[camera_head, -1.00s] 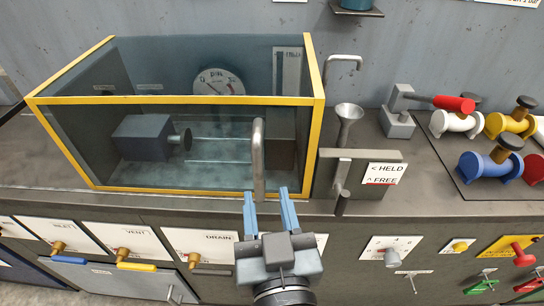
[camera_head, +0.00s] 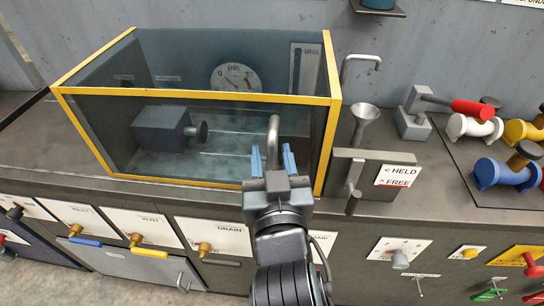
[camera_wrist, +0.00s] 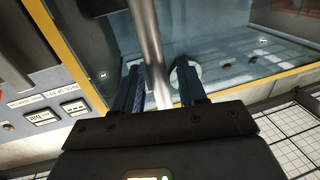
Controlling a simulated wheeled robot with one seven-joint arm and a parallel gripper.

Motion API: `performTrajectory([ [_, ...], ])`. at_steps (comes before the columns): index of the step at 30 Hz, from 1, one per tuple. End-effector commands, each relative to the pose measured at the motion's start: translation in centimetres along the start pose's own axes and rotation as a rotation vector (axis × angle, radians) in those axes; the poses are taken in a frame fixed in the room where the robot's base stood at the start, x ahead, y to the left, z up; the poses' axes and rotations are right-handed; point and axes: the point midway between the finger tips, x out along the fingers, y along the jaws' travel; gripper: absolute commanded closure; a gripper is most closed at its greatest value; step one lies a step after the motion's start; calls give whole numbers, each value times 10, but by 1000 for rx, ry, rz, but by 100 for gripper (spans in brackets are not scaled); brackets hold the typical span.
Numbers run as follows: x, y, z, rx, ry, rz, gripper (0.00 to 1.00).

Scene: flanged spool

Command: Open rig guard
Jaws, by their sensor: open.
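The rig guard (camera_head: 110,94) is a clear box with yellow edges on the bench, and it looks closed. A grey vertical bar handle (camera_head: 273,135) stands at the right part of its front face. My gripper (camera_head: 272,163) is open in front of the guard, with its two blue fingers on either side of the handle's lower part. In the wrist view the handle (camera_wrist: 149,50) runs between the open fingers (camera_wrist: 160,88). I cannot tell whether either finger touches it. The handle's lower end is hidden by my gripper in the head view.
Right of the guard are a latch lever (camera_head: 353,183) beside a HELD/FREE label (camera_head: 397,176), a funnel (camera_head: 363,118) and a red-handled clamp (camera_head: 472,109). Coloured spools (camera_head: 507,173) lie further right. Valve knobs (camera_head: 205,249) line the bench front.

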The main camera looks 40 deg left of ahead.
Motion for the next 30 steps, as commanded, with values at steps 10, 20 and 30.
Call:
performTrajectory([
  [10,0,0,0,0,0,0,86],
  [20,0,0,0,0,0,0,100],
  [30,2,-5,2,0,0,-1,100],
])
